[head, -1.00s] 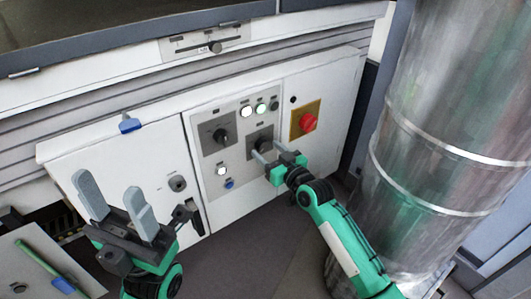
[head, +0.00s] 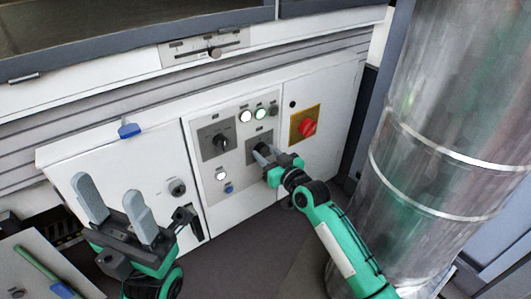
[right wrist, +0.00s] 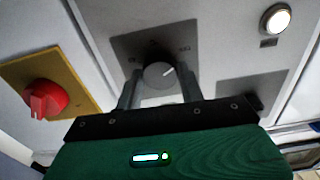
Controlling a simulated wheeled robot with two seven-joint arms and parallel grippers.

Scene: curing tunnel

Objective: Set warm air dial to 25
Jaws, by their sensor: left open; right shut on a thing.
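The control panel on the white cabinet has two dark dials on grey plates: a left dial (head: 220,141) and a right dial (head: 263,146). Their labels are too small to read. My right gripper (head: 265,155) is at the right dial, with its fingers around the knob. My left gripper (head: 120,208) is open and empty in front of the cabinet's left door.
A red switch (head: 307,127) on a yellow plate is right of the dials. A slider (head: 214,53) is on the upper strip. A large metal duct (head: 440,130) stands at the right.

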